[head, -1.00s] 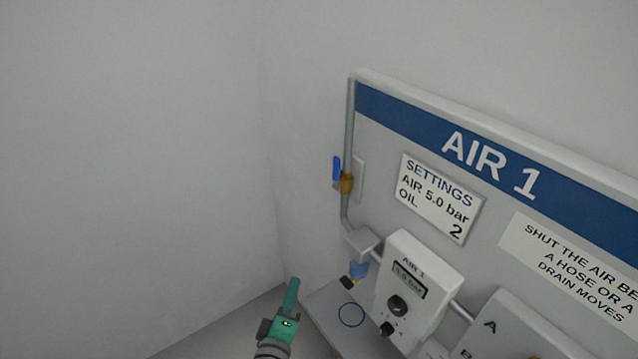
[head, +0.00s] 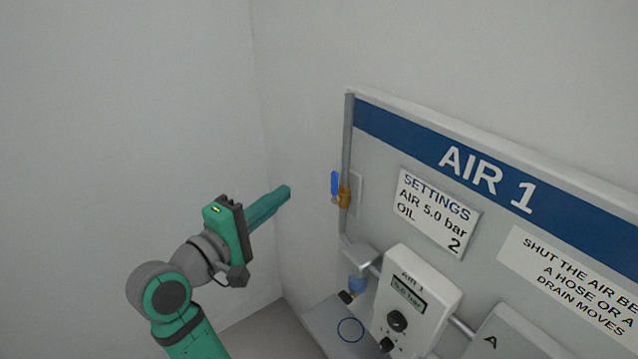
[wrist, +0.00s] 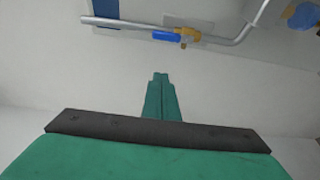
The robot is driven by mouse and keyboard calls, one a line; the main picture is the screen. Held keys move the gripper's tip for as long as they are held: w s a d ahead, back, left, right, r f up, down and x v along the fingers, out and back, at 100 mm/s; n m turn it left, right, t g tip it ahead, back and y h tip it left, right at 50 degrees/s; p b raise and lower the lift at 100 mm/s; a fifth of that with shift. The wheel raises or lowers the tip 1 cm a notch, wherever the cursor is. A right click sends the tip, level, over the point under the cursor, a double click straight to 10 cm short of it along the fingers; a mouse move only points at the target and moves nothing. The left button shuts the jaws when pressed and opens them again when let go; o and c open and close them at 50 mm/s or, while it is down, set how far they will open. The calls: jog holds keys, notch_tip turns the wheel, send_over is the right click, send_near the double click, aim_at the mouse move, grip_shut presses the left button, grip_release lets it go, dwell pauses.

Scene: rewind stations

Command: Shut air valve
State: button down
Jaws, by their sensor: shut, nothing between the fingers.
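The air valve is a brass body (head: 344,197) on the grey vertical pipe at the left edge of the AIR 1 panel. Its blue lever handle (head: 335,184) lies along the pipe, beside it on the left. In the wrist view the blue handle (wrist: 166,36) and brass body (wrist: 188,33) are straight beyond my fingertips. My gripper (head: 287,191) is shut and empty, with its green fingers together. It points right toward the valve from the left, apart from it. The shut fingers also show in the wrist view (wrist: 160,78).
The AIR 1 panel (head: 420,140) carries a settings sign (head: 437,212) and a white regulator box (head: 415,300) with a display and knobs. A blue-topped fitting (head: 357,284) hangs below the pipe. Plain walls (head: 120,110) stand behind and left; the space between gripper and valve is clear.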

aim_at(334, 189)
jog(key=shift+w, duration=0.1)
jog(key=w+d, duration=0.4)
jog(key=d, duration=0.4)
jog(key=shift+w, duration=0.4)
jog(key=shift+d, duration=0.25)
dwell(0.4)
